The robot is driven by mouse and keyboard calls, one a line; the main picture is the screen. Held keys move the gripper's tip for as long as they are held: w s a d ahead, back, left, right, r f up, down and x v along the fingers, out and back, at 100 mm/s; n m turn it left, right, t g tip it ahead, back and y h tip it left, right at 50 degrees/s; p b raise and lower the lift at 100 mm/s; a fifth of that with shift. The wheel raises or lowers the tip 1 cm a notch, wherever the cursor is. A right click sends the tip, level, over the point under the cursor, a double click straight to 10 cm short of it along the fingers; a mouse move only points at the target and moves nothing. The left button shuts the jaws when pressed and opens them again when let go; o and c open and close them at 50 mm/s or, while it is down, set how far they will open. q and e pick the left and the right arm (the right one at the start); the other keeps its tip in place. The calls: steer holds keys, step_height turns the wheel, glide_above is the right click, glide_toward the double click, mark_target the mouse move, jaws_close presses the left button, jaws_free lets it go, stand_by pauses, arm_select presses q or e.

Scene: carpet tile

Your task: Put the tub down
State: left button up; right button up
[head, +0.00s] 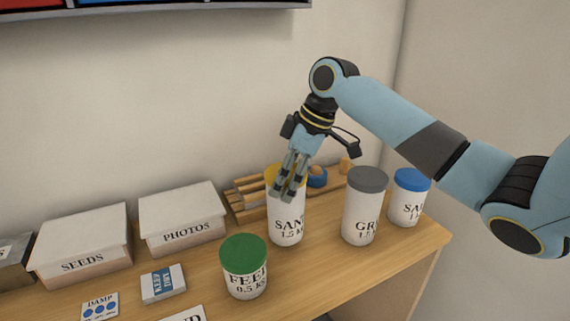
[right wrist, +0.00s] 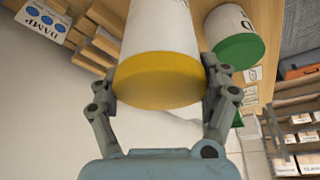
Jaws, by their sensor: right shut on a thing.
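My right gripper (head: 288,191) comes down from above and is shut on a tub with a yellow lid (head: 286,220). The tub is white, upright and labelled SAND 1.5, partly covered by the fingers at its top. In the right wrist view the yellow lid (right wrist: 160,80) sits between the two fingers (right wrist: 162,95), one on each side. The tub's bottom is at or just above the wooden table (head: 325,265); I cannot tell if it touches. My left gripper is not in view.
A grey-lidded tub (head: 363,210) and a blue-lidded tub (head: 409,200) stand right of the held tub. A green-lidded tub (head: 244,268) stands in front left. Behind is a wooden rack (head: 247,203). Boxes marked PHOTOS (head: 183,220) and SEEDS (head: 82,246) stand left.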

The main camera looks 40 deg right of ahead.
steer(key=shift+f, duration=0.75)
steer(key=shift+f, duration=0.1)
steer(key=o, duration=1.7)
steer(key=shift+s+f, duration=0.1)
steer(key=shift+c, duration=0.2)
